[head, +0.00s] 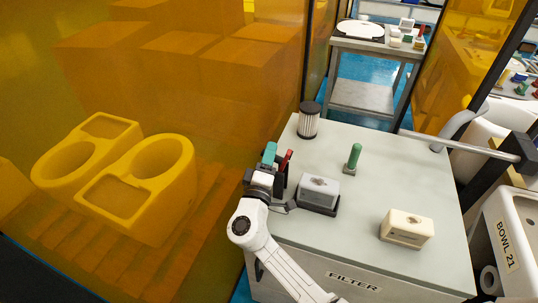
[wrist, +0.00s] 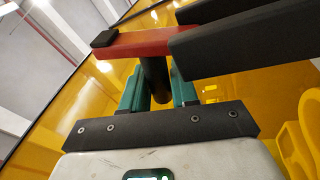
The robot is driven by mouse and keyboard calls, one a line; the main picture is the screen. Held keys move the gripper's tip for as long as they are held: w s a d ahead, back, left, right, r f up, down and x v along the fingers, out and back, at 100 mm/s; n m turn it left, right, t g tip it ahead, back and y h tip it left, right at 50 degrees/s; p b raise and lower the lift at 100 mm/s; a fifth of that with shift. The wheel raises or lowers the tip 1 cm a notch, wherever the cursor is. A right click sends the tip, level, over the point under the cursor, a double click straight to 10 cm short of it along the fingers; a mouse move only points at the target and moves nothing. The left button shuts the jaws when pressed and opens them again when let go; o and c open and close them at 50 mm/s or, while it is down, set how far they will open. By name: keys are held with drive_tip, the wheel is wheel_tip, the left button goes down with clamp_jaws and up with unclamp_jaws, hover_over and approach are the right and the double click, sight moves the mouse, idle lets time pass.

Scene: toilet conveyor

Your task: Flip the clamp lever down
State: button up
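The red clamp lever (head: 286,160) stands raised and slightly tilted at the left edge of the filter table, beside a white block (head: 319,190) in a black base. My gripper (head: 269,153) has teal fingers and is just left of the lever, pointing up.
The filter table (head: 375,190) also holds a ribbed cylinder (head: 308,120), a green-handled piece (head: 352,159) and a cream block (head: 406,229). An amber panel (head: 180,100) rises close on the left. A metal bar and white bowl (head: 515,225) lie to the right.

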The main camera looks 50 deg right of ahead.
sight(281, 160)
clamp_jaws()
